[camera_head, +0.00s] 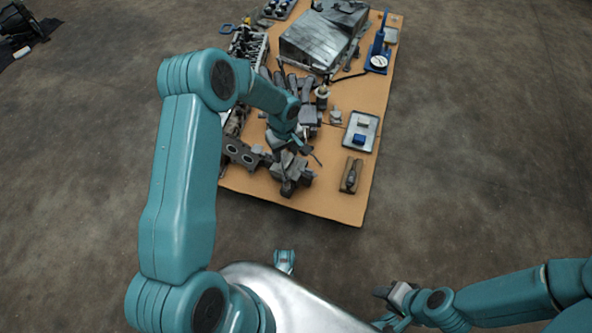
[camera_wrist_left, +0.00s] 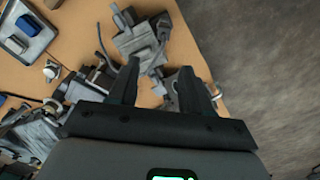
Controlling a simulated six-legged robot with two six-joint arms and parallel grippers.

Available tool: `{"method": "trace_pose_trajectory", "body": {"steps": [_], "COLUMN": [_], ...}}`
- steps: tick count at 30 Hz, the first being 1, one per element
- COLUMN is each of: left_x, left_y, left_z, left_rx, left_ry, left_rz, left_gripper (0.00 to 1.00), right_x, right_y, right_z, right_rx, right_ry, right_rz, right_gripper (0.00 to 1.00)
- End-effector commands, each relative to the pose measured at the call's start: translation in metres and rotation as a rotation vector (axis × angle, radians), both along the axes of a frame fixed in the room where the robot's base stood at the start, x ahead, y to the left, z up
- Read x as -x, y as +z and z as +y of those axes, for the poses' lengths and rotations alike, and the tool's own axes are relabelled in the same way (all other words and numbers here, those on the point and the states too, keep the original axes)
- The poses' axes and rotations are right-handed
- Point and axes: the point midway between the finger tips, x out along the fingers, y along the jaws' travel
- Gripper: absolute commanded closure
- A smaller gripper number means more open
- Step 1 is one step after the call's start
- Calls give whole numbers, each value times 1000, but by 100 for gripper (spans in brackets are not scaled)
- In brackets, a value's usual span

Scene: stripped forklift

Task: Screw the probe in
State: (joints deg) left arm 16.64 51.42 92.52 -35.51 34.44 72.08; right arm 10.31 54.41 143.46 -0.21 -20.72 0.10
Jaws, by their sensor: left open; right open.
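I cannot pick out the probe for certain in either view. My right gripper (camera_head: 388,298) is away from the work surface, low in the head view, open and apart from all parts.
A wooden block (camera_head: 351,178) with a dark piece stands at the near right. A blue stand with a gauge (camera_head: 378,60) and a large grey housing (camera_head: 318,42) are farther back.

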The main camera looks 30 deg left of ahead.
Motion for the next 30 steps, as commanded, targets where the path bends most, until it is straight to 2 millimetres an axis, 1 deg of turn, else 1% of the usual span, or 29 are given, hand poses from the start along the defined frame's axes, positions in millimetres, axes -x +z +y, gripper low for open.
{"method": "trace_pose_trajectory", "body": {"steps": [2, 5, 8, 15, 18, 21, 25, 30], "left_x": [8, 11, 14, 15, 14, 13, 12, 10], "left_y": [-2, -16, -38, -97, -120, -138, -154, -161], "left_z": [0, 1, 1, 2, 2, 2, 1, 2], "left_rx": [3, 4, 5, 4, 5, 5, 4, 4], "left_ry": [14, 19, 22, 22, 23, 21, 20, 20], "left_rz": [18, 19, 20, 19, 17, 16, 15, 14], "left_gripper": [51, 51, 51, 51, 51, 51, 51, 51], "right_x": [1, 0, -2, -6, -8, -9, -10, -11], "right_y": [-1, -7, -14, -33, -40, -45, -50, -52], "right_z": [0, -1, -2, -6, -8, -9, -10, -11], "right_rx": [0, 0, 2, 4, 6, 6, 8, 8], "right_ry": [-1, -3, -8, -25, -32, -37, -42, -44], "right_rz": [1, 0, -2, -10, -13, -16, -18, -19], "right_gripper": [57, 57, 57, 57, 57, 57, 57, 57]}}
